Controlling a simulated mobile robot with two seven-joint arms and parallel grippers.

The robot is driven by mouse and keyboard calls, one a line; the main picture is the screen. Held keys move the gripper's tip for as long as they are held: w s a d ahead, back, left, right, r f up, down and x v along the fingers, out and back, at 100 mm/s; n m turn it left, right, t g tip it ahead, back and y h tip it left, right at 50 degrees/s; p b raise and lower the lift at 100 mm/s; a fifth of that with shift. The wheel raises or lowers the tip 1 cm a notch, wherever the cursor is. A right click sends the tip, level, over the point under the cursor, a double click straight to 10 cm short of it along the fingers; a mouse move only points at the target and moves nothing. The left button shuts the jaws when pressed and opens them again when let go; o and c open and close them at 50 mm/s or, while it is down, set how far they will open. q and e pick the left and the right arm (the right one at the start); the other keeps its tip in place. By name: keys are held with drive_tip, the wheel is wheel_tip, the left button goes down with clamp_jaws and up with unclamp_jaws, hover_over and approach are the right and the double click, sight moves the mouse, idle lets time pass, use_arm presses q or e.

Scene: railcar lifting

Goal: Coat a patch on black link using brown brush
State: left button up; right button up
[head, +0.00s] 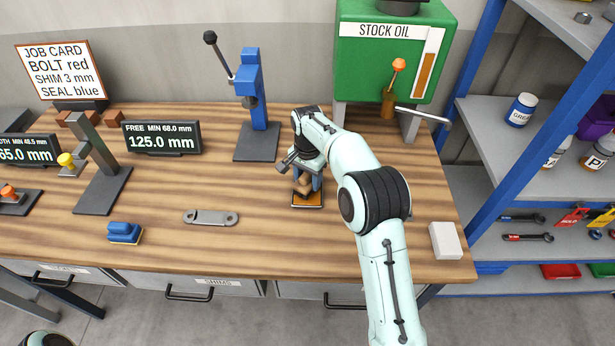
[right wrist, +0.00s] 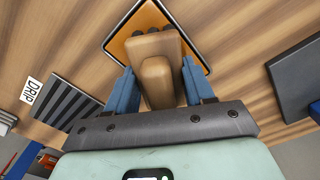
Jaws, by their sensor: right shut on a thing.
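The brown brush (head: 303,184) is in my right gripper (head: 308,178), over a small orange pad with a dark rim (head: 308,201). In the right wrist view the brown brush (right wrist: 158,75) sits between the two blue fingers (right wrist: 157,88), its far end over the orange pad (right wrist: 125,22). I cannot tell whether the bristles touch the pad. A flat link (head: 210,217) with a hole at each end lies on the bench, left of the gripper; it looks grey rather than black. My left gripper is not in view.
A blue block (head: 124,235) lies left of the link. A blue press (head: 258,110) and a green oil tank (head: 390,70) stand behind. A white block (head: 445,240) is at the right edge. A striped drip tray (right wrist: 80,103) shows in the wrist view. Bench around the link is clear.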

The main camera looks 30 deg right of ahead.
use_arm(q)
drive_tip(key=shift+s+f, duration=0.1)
use_arm(e)
drive_tip(key=shift+f, duration=0.35)
drive_tip(key=shift+f, duration=0.1)
idle(1.5)
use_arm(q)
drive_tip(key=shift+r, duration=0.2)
use_arm(e)
drive_tip(key=shift+w+r+p, duration=0.1)
drive_tip(key=shift+r+p, duration=0.95)
drive_tip(key=shift+r, duration=1.35)
drive_tip(key=shift+r+p, duration=0.3)
drive_tip(key=shift+r, duration=0.95)
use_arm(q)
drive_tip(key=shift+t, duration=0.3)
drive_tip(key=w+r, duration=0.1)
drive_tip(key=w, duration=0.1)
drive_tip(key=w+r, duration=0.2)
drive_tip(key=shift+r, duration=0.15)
use_arm(e)
drive_tip(key=shift+f, duration=0.1)
